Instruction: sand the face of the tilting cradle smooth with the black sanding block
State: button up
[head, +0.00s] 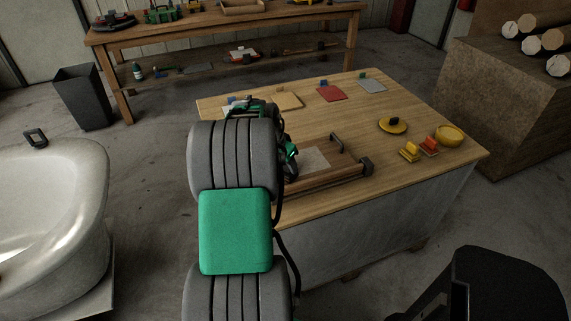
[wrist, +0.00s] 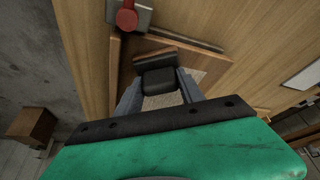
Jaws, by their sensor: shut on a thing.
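The tilting cradle (head: 345,179) is a wooden frame with a pale grey face (head: 314,158), near the front left of the workbench. In the wrist view the cradle's board (wrist: 209,65) lies under my gripper, with part of the pale face (wrist: 160,102) showing between the fingers. My gripper (wrist: 158,88) is shut on the black sanding block (wrist: 159,82), over the face. I cannot tell whether the block touches the face.
A red knob (wrist: 126,18) on a grey bracket stands by the cradle's edge. A black handle (head: 336,143) rises at its far side. A yellow block (head: 409,152), a red block (head: 429,146), a yellow bowl (head: 450,134) and a yellow dish (head: 386,128) sit to the right.

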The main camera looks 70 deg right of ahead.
jog(key=shift+s, duration=0.1)
dwell(0.3)
jog(key=shift+s+d+f+b, duration=0.1)
jog(key=shift+s+d+b, duration=0.3)
jog(key=shift+s+d, duration=5.1)
jog(key=shift+s, duration=0.05)
jog(key=shift+w+d+p, duration=0.4)
jog(key=shift+w+d, duration=1)
jog(key=shift+d, duration=0.05)
